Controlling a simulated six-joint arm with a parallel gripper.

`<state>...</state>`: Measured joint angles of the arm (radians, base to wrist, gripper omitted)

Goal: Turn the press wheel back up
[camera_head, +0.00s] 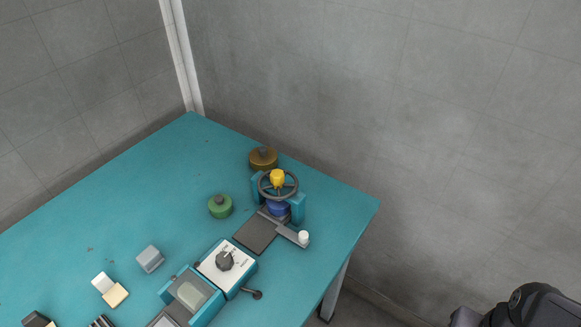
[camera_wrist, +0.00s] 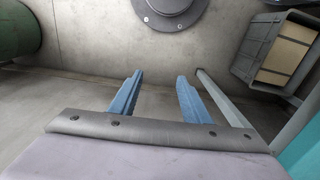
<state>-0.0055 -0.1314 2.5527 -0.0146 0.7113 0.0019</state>
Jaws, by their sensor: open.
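The press wheel (camera_head: 291,188), a dark spoked handwheel with a yellow hub (camera_head: 277,177), tops a small press at the back right of the teal table. A blue part (camera_head: 277,208) sits under the wheel between two teal posts (camera_head: 298,208). A dark plate (camera_head: 256,234) lies in front of the press. My gripper (camera_wrist: 159,75) shows in the wrist view with its two blue fingers apart and nothing between them. It points at the wall and floor, away from the press; the head view does not show its fingers.
A brown round weight (camera_head: 263,158) and a green one (camera_head: 220,206) stand near the press. A white dial box (camera_head: 226,262) and several blocks (camera_head: 150,259) lie toward the front. In the wrist view, a grey crate (camera_wrist: 276,50) is at right and a green drum (camera_wrist: 18,30) at left.

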